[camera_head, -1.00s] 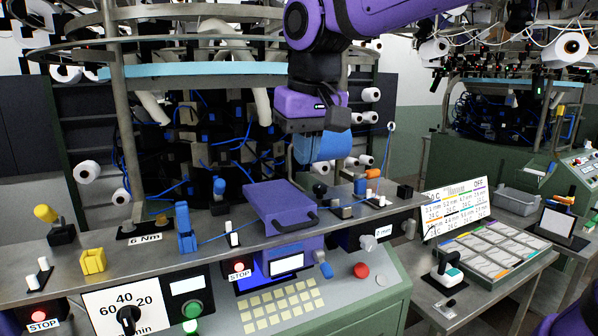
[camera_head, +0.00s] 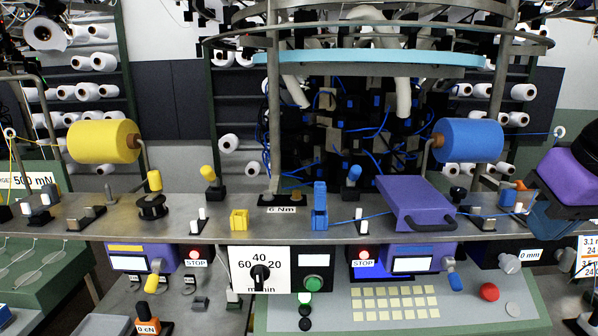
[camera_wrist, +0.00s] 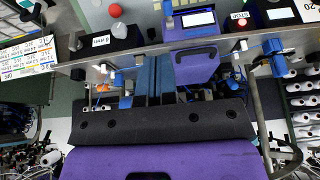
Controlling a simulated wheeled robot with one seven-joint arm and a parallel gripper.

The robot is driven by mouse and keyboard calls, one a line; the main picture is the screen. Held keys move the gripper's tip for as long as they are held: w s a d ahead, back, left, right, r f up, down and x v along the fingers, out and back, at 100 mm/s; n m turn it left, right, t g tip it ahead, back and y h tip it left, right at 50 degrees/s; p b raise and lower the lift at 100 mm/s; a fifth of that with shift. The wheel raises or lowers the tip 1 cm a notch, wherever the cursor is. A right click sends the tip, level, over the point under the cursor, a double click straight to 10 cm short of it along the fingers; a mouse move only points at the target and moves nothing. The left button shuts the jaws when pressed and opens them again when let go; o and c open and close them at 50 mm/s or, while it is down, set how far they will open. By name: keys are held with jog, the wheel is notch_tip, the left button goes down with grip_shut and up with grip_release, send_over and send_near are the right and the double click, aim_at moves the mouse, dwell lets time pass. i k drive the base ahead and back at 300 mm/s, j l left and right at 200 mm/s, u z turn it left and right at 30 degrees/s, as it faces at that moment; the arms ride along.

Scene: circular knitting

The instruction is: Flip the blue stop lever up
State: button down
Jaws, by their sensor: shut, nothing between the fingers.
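A blue-handled lever (camera_head: 453,279) hangs downward at the right side of a purple box with a white display (camera_head: 412,264), on the front of the machine; it also shows in the wrist view (camera_wrist: 167,10). Another blue-handled lever (camera_head: 353,174) stands on a black base on the metal shelf, its handle upward. The frames do not name either as the stop lever. My gripper (camera_head: 545,224) is at the right edge of the head view, right of both levers and apart from them. Its blue fingers (camera_wrist: 154,80) are shut and empty in the wrist view.
A purple box with a handle (camera_head: 418,203) and a blue yarn cone (camera_head: 468,140) stand between my gripper and the shelf lever. A red button (camera_head: 489,292) and a grey knob (camera_head: 509,263) sit near the hanging lever. A blue clip (camera_head: 320,206) stands on the shelf.

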aim_at(355, 172)
jog(key=k+j, duration=0.1)
jog(key=j, duration=0.5)
jog(key=k+j, duration=0.1)
jog(key=j, duration=0.45)
jog(key=k+j, duration=0.1)
jog(key=j, duration=0.5)
jog(key=i+z, duration=0.05)
